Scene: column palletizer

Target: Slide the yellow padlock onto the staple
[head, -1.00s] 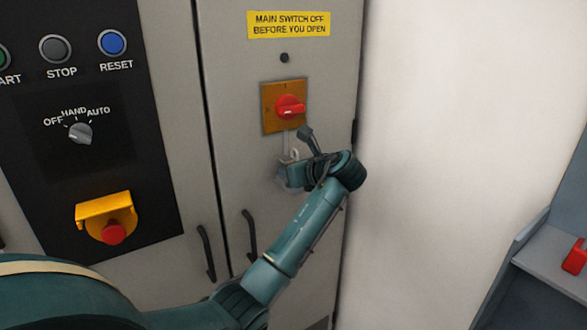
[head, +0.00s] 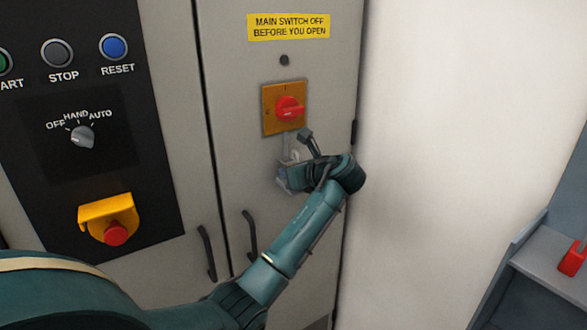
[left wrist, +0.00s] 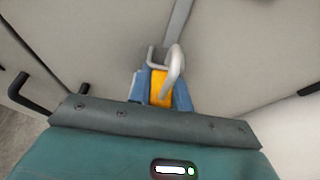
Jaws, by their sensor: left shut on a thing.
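The yellow padlock (left wrist: 160,87) is between the blue fingers of my left gripper (left wrist: 162,98), with its pale shackle (left wrist: 177,64) standing out towards the cabinet door. My left gripper is shut on the padlock. In the head view this gripper (head: 284,178) is just below the red main switch (head: 289,107), and the padlock's body is hidden there. A grey metal strip (left wrist: 179,18) runs down to a small bracket, seemingly the staple (left wrist: 152,56), close beside the shackle. I cannot tell whether the shackle passes through it. My right gripper is not in view.
The control panel with a yellow-shrouded red button (head: 115,232) stands at the left. A blue-grey shelf (head: 545,258) with a red item (head: 572,259) is at the right.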

